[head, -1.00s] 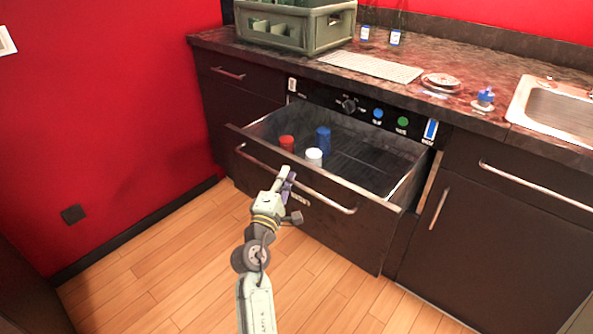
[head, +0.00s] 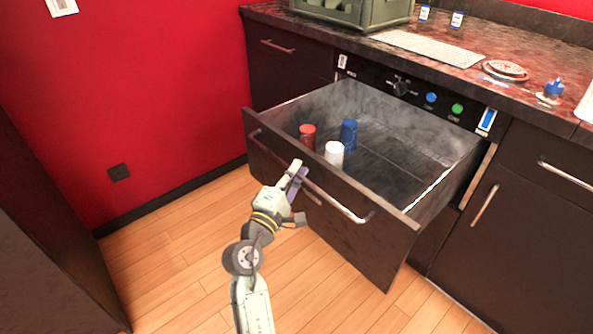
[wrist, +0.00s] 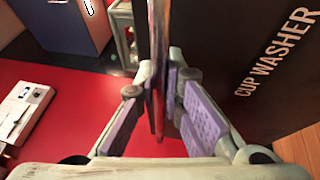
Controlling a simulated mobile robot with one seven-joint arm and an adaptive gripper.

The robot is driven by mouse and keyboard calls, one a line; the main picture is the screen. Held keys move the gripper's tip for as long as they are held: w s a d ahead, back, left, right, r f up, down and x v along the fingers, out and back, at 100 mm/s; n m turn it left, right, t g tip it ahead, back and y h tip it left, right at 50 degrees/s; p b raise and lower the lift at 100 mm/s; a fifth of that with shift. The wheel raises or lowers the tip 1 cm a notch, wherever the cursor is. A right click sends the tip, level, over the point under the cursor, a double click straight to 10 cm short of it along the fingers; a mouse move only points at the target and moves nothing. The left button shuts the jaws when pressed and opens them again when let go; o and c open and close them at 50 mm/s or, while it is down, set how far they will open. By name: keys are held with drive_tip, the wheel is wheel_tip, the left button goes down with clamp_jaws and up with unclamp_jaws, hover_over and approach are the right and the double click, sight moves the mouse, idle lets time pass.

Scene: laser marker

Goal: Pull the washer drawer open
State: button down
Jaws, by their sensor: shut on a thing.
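The washer drawer (head: 385,240) is a dark-fronted drawer pulled well out from under the counter. Its long metal handle (head: 343,209) runs across the front. A red cup (head: 307,136), a blue cup (head: 348,134) and a white cup (head: 334,153) stand inside it. My gripper (head: 298,172) is at the handle, left of its middle. In the wrist view, the handle (wrist: 158,60) passes between my purple finger pads, which are closed on it. The drawer front (wrist: 235,70) with "CUP WASHER" lettering is beside it on the right.
The control panel (head: 410,92) with a knob and buttons is above the drawer. A green crate (head: 350,12), a mat (head: 428,48) and small bottles are on the counter. A red wall (head: 160,80) is at left. Wooden floor (head: 170,250) lies free in front.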

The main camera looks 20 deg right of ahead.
drive_tip(key=c, duration=2)
unclamp_jaws()
drive_tip(key=shift+o, duration=0.2)
drive_tip(key=v, duration=1.2)
drive_tip(key=shift+f, duration=0.1)
